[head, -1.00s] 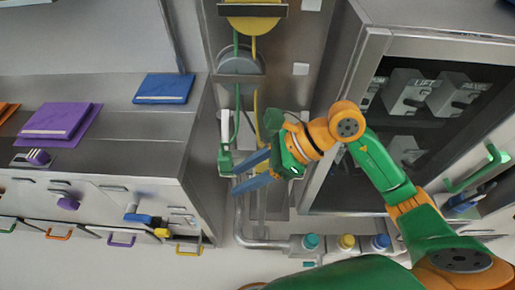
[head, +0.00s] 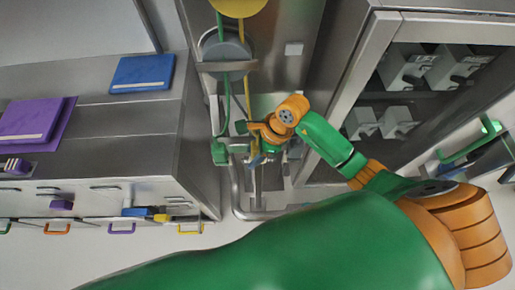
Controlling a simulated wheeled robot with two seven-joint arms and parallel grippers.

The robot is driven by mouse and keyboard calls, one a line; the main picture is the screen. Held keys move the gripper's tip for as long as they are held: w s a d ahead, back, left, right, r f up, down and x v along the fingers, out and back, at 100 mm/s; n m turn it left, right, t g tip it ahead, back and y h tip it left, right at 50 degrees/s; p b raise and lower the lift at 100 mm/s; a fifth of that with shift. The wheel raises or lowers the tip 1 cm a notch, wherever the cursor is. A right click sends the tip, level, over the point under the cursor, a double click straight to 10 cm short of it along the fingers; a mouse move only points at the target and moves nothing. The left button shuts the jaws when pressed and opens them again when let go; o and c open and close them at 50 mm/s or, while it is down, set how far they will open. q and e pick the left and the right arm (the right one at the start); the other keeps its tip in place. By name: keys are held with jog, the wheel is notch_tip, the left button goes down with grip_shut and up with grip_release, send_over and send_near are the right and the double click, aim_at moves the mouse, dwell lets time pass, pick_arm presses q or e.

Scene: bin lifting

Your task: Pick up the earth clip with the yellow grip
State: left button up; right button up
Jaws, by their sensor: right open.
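A yellow cable (head: 242,78) and a green cable (head: 226,88) hang from the wall column. A green clip (head: 220,152) sits at the lower end of the green cable. The clip with the yellow grip does not show clearly; the yellow cable's lower end is behind my right gripper. My right gripper (head: 257,161) is in front of the column, just right of the green clip and apart from it. My left gripper is not in view.
A counter (head: 100,165) with blue (head: 142,73) and purple (head: 32,120) folders is at the left, with drawers below. A glass-fronted cabinet (head: 355,75) stands at the right. A grey pipe (head: 236,190) runs below the gripper. Bare floor shows at lower left.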

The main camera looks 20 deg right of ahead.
grip_shut()
jog(key=shift+w+r, duration=0.1)
jog(key=shift+r, duration=0.1)
notch_tip(320, 180, up, 2)
jog(key=shift+r+b, duration=0.15)
jog(key=shift+b, duration=0.65)
jog(key=s+d+r+p, duration=0.7)
jog(key=s+r, duration=0.3)
jog(key=s, duration=0.2)
jog(key=shift+s+r+p, duration=0.2)
jog(key=shift+p, duration=0.25)
